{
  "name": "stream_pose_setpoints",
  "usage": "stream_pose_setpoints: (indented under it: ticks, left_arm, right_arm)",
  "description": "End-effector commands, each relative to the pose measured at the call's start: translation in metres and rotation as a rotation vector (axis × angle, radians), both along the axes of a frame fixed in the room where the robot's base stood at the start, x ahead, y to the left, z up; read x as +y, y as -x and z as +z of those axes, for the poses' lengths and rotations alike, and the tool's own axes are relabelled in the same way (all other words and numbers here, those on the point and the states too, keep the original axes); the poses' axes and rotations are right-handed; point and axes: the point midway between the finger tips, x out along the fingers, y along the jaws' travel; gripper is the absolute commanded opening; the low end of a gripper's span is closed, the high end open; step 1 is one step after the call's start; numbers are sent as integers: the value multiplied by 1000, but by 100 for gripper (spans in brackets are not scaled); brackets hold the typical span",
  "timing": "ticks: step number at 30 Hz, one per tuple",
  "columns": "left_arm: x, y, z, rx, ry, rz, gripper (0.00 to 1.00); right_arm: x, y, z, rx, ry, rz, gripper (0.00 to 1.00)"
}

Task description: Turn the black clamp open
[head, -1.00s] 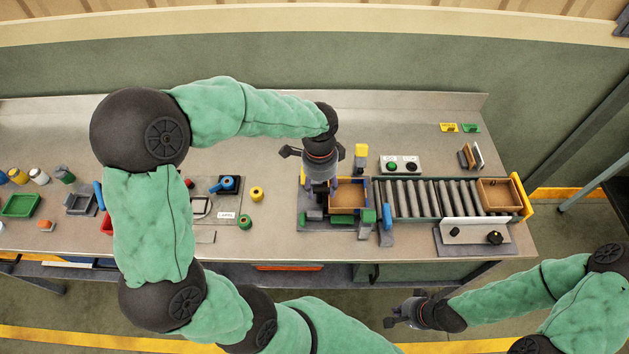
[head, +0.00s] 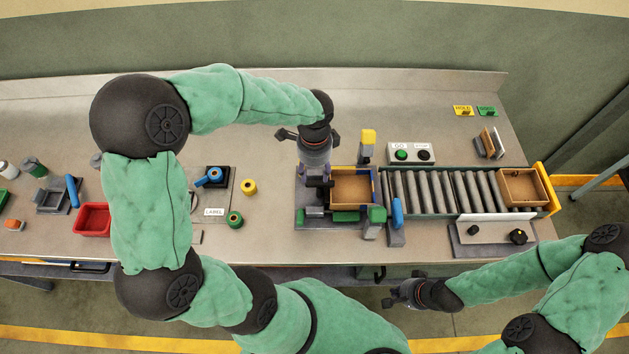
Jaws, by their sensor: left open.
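My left gripper (head: 318,186) points down over the left end of the fixture, beside the brown box. It is open. Its dark fingers overlap dark fixture parts, so I cannot pick out the black clamp for certain or tell whether they touch it. The open brown box (head: 352,188) sits in the fixture between blue side pieces. My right gripper (head: 403,293) hangs low in front of the table, away from the fixture; its jaw opening is unclear.
A roller conveyor (head: 436,190) runs right from the box to a second brown box (head: 521,187). A two-button box (head: 411,154) stands behind. A yellow-topped post (head: 367,143) and a blue handle (head: 397,212) stand near the fixture. The back of the table is mostly clear.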

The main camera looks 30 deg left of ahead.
Motion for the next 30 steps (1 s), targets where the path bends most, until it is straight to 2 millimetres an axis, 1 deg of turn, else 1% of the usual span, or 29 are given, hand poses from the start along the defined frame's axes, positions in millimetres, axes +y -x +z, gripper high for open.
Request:
stream_pose_setpoints:
  ticks: [1,3,9,15,23,26,27,28,29,30]
  left_arm:
    - [0,1,-12,5,1,1,52]
    - [0,1,-24,4,0,1,52]
    - [0,0,-50,2,0,1,52]
    - [0,0,-60,1,1,1,52]
    - [0,0,-60,0,0,1,52]
    - [0,0,-60,0,0,1,26]
    - [0,0,-60,0,0,1,15]
    - [0,0,-60,0,0,1,6]
    - [0,0,-60,0,0,1,0]
    - [0,0,-60,0,0,1,0]
  right_arm:
    - [0,0,-3,0,0,0,0]
    - [0,0,-6,0,0,0,0]
    - [0,0,-10,0,0,0,0]
    - [0,0,-11,0,0,0,0]
    - [0,0,-11,0,0,0,0]
    - [0,0,-11,0,0,0,0]
    - [0,0,-11,0,0,0,0]
    - [0,0,-11,0,0,0,0]
    - [0,0,-11,0,0,0,0]
    - [0,0,-11,0,0,0,0]
